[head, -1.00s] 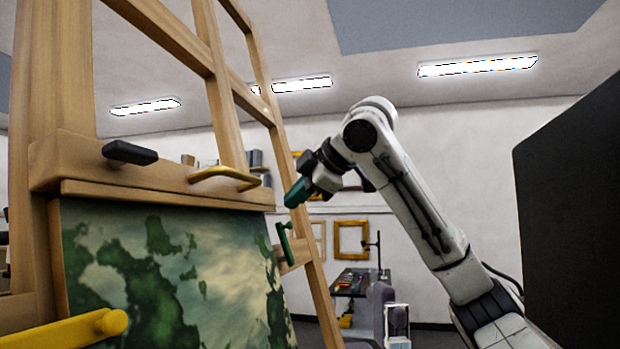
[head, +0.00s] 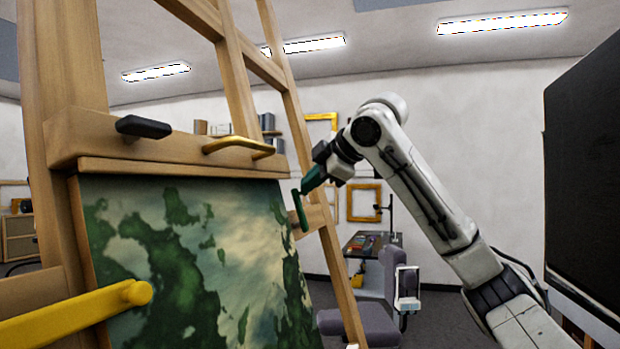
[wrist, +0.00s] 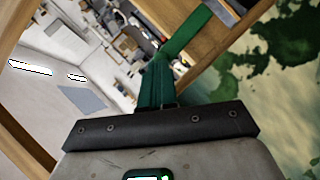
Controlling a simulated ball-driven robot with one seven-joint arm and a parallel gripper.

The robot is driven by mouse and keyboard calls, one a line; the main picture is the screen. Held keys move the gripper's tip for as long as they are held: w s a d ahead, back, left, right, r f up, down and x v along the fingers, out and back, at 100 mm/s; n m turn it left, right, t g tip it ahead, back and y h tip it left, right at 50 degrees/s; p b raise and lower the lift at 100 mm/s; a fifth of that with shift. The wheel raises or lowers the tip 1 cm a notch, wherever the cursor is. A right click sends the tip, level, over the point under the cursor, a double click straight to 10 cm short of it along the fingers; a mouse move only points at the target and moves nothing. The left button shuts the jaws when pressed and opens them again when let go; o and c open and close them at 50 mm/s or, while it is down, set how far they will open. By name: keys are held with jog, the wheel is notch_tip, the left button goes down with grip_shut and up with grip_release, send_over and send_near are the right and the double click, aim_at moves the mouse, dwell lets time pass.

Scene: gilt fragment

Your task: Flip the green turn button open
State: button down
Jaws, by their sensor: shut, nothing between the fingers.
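The green turn button (head: 299,211) is a slim bar on a wooden block at the right edge of the painting (head: 200,260). In the head view it stands nearly upright, tilted slightly. In the wrist view the green turn button (wrist: 188,33) runs diagonally, its near end by the fingertips. My gripper (head: 305,189) has green fingers, shut and empty, at the button's upper end. The shut fingers also show in the wrist view (wrist: 158,64). Whether they touch the button I cannot tell.
A large dark panel (head: 590,180) stands at the right. A grey chair (head: 365,325) and a cart (head: 362,245) are behind.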

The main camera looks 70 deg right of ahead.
jog(key=shift+w+d, duration=0.15)
jog(key=shift+d, duration=0.2)
jog(key=shift+f, duration=0.1)
jog(key=shift+f, duration=0.15)
